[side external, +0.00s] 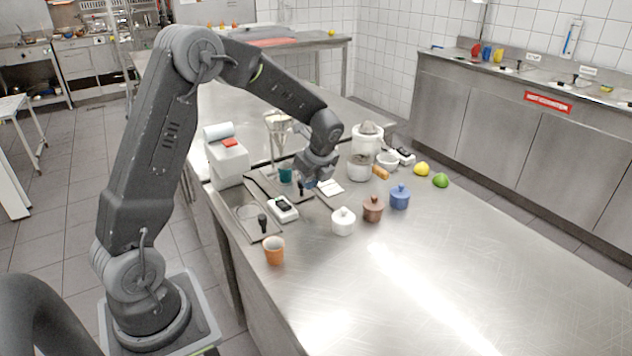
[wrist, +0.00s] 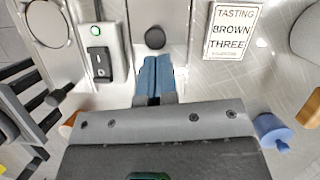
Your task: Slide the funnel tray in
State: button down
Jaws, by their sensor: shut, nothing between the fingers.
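A steel tray (wrist: 172,12) with a round black knob (wrist: 155,38) lies ahead of my gripper in the wrist view; I take it for the funnel tray. The knob also shows in the side view (side external: 300,187), close beside my fingers. My gripper (wrist: 155,62) is shut and empty, its blue fingertips just short of the knob with a small gap. In the side view my gripper (side external: 310,183) is low over the bench, and my wrist hides part of the tray. A funnel-like stand (side external: 278,128) rises behind.
A switch box (wrist: 98,50) with a green light sits left of the tray. Another steel tray (side external: 236,203) with a black knob lies farther left. A card (wrist: 233,30) lies right. White (side external: 343,223), brown (side external: 372,209) and blue (side external: 399,198) jars stand nearby.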

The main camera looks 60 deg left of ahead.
jog(key=shift+a, duration=0.1)
jog(key=shift+a, duration=1.3)
jog(key=d, duration=0.5)
jog(key=shift+w+r, duration=0.1)
jog(key=shift+w, duration=0.3)
jog(key=s+v, duration=0.1)
jog(key=v, duration=0.9)
jog(key=s+d+r+n+t+h, duration=0.2)
jog(key=s+d+n+t, duration=0.1)
jog(key=s+d+n, duration=0.4)
jog(key=s+d+r+n+t+h, duration=0.2)
jog(key=s+d+n, duration=0.5)
jog(key=s, duration=0.7)
jog(key=shift+s+r+n+t, duration=0.25)
jog(key=shift+r+n+t, duration=0.4)
jog(key=shift+n, duration=0.45)
